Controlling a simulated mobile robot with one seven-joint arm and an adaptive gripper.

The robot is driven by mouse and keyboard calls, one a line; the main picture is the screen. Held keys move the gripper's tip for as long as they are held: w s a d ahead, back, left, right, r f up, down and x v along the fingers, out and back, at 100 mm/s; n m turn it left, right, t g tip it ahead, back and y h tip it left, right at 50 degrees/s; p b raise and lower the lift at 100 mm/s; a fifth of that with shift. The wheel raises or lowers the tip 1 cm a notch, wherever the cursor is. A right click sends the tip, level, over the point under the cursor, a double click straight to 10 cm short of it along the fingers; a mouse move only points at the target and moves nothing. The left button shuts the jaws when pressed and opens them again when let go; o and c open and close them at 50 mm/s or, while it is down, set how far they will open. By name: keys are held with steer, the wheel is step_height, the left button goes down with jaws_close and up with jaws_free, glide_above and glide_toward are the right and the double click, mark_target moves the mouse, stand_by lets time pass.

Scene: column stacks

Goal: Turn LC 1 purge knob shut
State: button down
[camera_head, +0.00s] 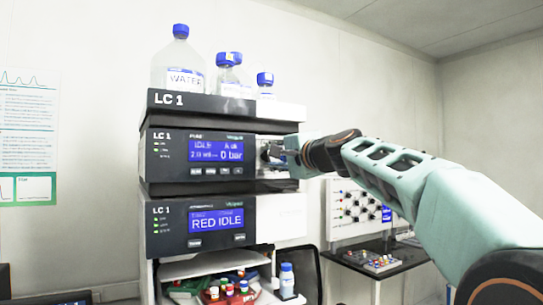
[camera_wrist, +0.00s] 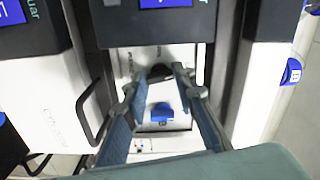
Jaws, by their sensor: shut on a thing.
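The LC 1 stack's upper module (camera_head: 160,172) is the pump, with a blue screen reading idle and 0 bar. My gripper (camera_head: 276,151) reaches in from the right to the white panel on this module's right side. In the wrist view my gripper (camera_wrist: 156,80) has its two fingers on either side of a dark round knob (camera_wrist: 158,72) on the white panel, and is shut on it. In the head view the knob is mostly hidden by the fingers, and its turn angle cannot be told.
A blue part (camera_wrist: 162,113) sits just below the knob in the wrist view. Bottles with blue caps, one labelled water (camera_head: 181,62), stand on top of the stack. The lower LC 1 module (camera_head: 165,235) reads red idle. A dark bench (camera_head: 372,270) stands behind right.

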steer(key=shift+m, duration=1.1)
steer(key=c, duration=1.9)
jaws_free()
steer(key=v, duration=0.7)
steer(key=shift+s+d, duration=0.15)
steer(key=shift+s, duration=0.05)
